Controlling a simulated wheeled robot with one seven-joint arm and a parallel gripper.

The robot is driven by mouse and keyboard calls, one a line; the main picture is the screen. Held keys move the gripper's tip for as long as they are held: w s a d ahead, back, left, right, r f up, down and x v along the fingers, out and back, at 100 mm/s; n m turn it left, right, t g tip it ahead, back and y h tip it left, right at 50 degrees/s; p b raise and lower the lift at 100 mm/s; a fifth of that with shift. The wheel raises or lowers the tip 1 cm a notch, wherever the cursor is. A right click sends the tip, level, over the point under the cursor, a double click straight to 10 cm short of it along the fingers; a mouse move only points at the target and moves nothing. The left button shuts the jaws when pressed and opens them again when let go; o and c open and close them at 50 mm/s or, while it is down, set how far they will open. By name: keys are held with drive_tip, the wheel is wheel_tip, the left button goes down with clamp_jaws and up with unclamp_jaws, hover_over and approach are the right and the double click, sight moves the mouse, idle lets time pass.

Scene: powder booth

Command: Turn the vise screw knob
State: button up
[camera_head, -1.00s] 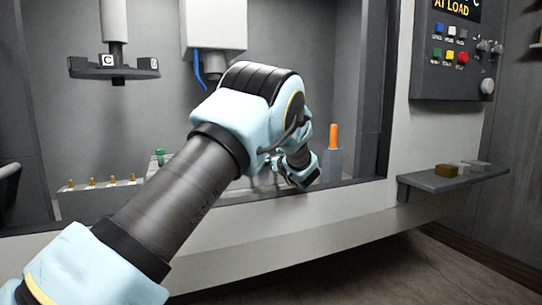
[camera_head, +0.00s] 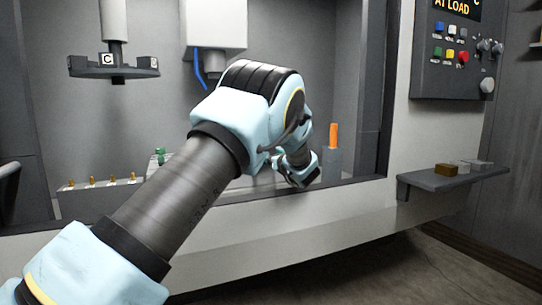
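My arm reaches from the lower left into the booth opening and covers much of its middle. My gripper (camera_head: 301,176) is low at the front sill, small and partly turned away, with its fingers mostly hidden by my own wrist. I cannot tell whether it is open or shut. The vise and its screw knob cannot be made out; they may be hidden behind my arm. A grey block or post with an orange upright piece (camera_head: 333,136) stands just right of my gripper.
A row of brass-tipped pegs (camera_head: 115,183) and a green piece (camera_head: 160,156) are at left. A round fixture marked C (camera_head: 112,68) hangs above. A white housing (camera_head: 213,24) hangs at the back. A shelf (camera_head: 430,183) with small blocks and a control panel (camera_head: 459,50) are at right.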

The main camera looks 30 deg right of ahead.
drive_tip(key=shift+f+n+b, duration=0.2)
drive_tip(key=shift+n+b, duration=0.1)
drive_tip(key=shift+b, duration=0.3)
drive_tip(key=n+b, duration=0.8)
drive_tip(key=b, duration=0.3)
drive_tip(key=n+b, duration=0.8)
drive_tip(key=b, duration=0.3)
drive_tip(key=n+b, duration=0.9)
drive_tip(key=b, duration=0.2)
drive_tip(key=shift+r, duration=0.3)
drive_tip(key=o, duration=1.4)
